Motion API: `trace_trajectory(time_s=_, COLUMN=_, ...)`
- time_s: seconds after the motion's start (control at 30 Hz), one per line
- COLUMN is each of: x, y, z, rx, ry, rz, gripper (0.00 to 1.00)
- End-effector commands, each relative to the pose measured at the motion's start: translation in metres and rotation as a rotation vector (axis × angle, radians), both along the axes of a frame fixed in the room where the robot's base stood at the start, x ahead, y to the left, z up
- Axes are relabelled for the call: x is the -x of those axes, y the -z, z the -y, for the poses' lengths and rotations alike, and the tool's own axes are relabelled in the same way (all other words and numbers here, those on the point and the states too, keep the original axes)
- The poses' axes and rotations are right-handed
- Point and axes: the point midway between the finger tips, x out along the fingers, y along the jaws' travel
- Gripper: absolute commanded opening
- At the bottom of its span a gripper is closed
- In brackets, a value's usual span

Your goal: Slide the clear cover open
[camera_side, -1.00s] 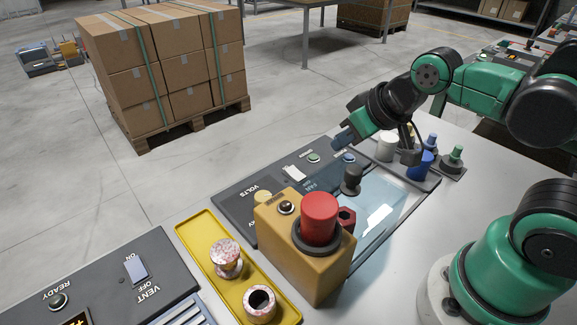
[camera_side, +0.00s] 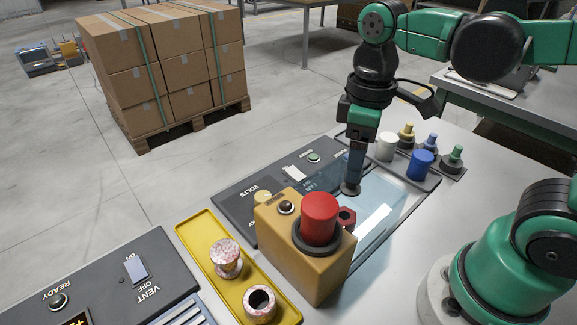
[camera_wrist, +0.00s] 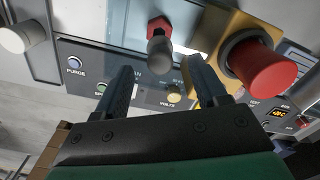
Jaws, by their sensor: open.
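The clear cover (camera_side: 380,200) lies over part of the dark control panel in the side view, with glare on its surface. It bears a dark round knob, whose base (camera_side: 350,189) shows below my gripper (camera_side: 353,180). My gripper points down at the knob; its fingers hide most of it in the side view. In the wrist view, the grey knob (camera_wrist: 160,55) appears beyond and between the tips of my open gripper (camera_wrist: 160,75). I cannot tell whether the fingers touch it.
An orange box with a red button (camera_side: 319,215) stands close in front of the cover. A red hex knob (camera_side: 346,217) is beside it. A white cylinder (camera_side: 387,147) and a blue cylinder (camera_side: 420,165) stand at the right end. A yellow tray (camera_side: 205,247) holds two spools.

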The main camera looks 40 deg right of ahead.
Motion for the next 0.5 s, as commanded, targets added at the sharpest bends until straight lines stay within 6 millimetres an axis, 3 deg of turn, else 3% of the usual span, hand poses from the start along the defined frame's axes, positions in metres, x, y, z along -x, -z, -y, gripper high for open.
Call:
trace_trajectory(time_s=0.2, x=0.0, y=0.02, z=0.0, rx=0.0, ry=0.001, rz=0.001, gripper=0.65)
trace_trajectory(time_s=0.5, x=0.0, y=0.026, z=0.0, rx=0.0, ry=0.002, rz=0.002, gripper=0.65)
